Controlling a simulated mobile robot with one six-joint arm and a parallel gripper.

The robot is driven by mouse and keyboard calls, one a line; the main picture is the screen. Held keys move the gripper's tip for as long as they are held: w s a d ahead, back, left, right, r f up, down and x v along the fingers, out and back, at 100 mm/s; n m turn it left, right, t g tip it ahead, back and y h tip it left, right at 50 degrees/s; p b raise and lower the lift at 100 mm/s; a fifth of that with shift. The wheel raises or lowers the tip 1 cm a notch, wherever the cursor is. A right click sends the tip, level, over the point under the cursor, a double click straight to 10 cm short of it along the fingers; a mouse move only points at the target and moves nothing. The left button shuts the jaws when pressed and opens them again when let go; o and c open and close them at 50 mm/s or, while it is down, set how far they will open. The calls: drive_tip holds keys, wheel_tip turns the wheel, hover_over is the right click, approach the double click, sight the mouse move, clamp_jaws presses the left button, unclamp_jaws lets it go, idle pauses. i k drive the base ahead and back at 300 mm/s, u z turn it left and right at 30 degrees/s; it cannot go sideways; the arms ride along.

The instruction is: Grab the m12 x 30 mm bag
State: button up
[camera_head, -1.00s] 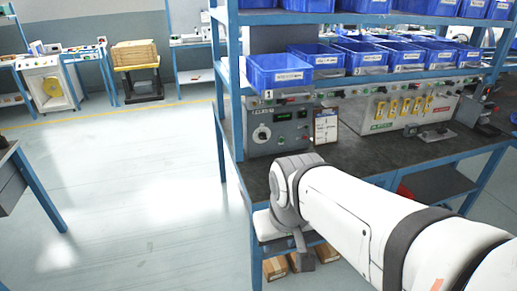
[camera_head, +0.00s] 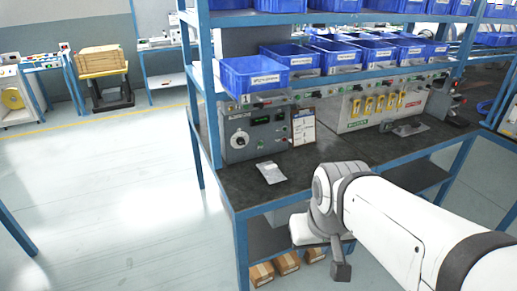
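A small pale grey packet (camera_head: 270,173) lies flat on the dark bench top (camera_head: 222,183), near its front left edge. It may be the m12 x 30 mm bag, but no label can be read at this size. My arm reaches in from the lower right and bends downward in front of the bench. The dark end piece that appears to be my gripper (camera_head: 341,270) hangs below bench-top height, to the right of and below the packet in the picture. It touches nothing that I can see, and its fingers cannot be made out.
A grey control box (camera_head: 255,131) and a small framed sheet (camera_head: 303,127) stand behind the packet. Blue bins (camera_head: 253,75) fill the shelf above. A blue post (camera_head: 205,90) rises at the bench's left. Cardboard boxes (camera_head: 288,263) sit below. Floor at left is clear.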

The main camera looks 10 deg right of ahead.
sight(269, 170)
drive_tip(key=i, duration=1)
